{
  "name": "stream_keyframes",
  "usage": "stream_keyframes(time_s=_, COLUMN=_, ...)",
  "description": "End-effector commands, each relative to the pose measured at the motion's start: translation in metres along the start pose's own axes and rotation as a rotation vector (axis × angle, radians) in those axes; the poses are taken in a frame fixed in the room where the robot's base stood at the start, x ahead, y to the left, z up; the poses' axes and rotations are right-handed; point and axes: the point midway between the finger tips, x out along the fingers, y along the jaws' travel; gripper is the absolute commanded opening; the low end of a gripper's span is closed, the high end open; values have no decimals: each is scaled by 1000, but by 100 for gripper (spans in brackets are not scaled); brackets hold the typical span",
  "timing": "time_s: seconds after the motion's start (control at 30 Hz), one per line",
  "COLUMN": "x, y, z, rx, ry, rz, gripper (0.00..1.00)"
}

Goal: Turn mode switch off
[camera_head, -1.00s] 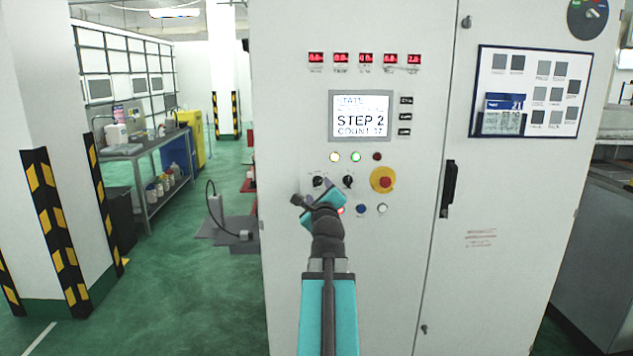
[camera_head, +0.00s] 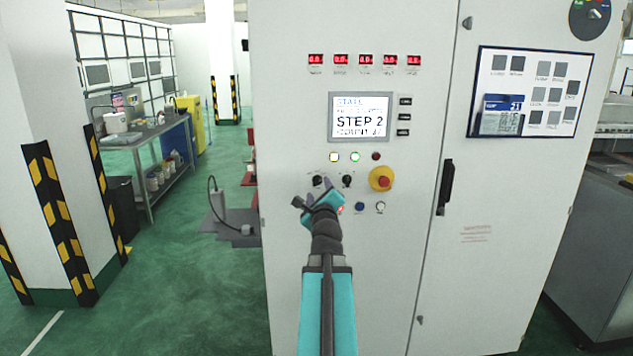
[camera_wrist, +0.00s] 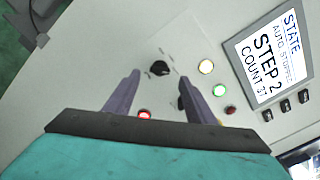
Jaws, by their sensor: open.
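Two black rotary switches, the left one (camera_head: 318,180) and the right one (camera_head: 347,181), sit on the grey cabinet's control panel. Their labels are too small to read, so I cannot tell which is the mode switch. My gripper (camera_head: 321,198) is in front of the panel, just below the left switch. In the wrist view, my two purple fingers (camera_wrist: 160,80) are spread with nothing between them. The left switch (camera_wrist: 160,68) shows just beyond and between their tips. The right switch (camera_wrist: 181,103) is partly hidden by one finger. I cannot tell any contact.
A red emergency stop on a yellow base (camera_head: 382,179) is right of the switches. Indicator lamps (camera_head: 355,157) and a screen (camera_head: 359,116) reading STEP 2 are above. A lit red button (camera_wrist: 144,114) is below. A door handle (camera_head: 445,187) stands out farther right.

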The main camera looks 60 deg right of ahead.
Motion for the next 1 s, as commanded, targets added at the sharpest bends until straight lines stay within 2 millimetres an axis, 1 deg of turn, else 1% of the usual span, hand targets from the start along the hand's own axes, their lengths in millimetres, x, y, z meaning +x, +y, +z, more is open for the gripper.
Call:
stream_keyframes(time_s=0.33, x=3, y=-2, z=0, rx=1, ry=9, rz=-3, gripper=50)
stream_keyframes(time_s=0.4, x=12, y=-1, z=-2, rx=1, ry=8, rz=-3, gripper=50)
stream_keyframes(time_s=0.7, x=37, y=-1, z=-2, rx=1, ry=7, rz=-4, gripper=50)
stream_keyframes(time_s=1.0, x=55, y=-1, z=-2, rx=1, ry=7, rz=-4, gripper=50)
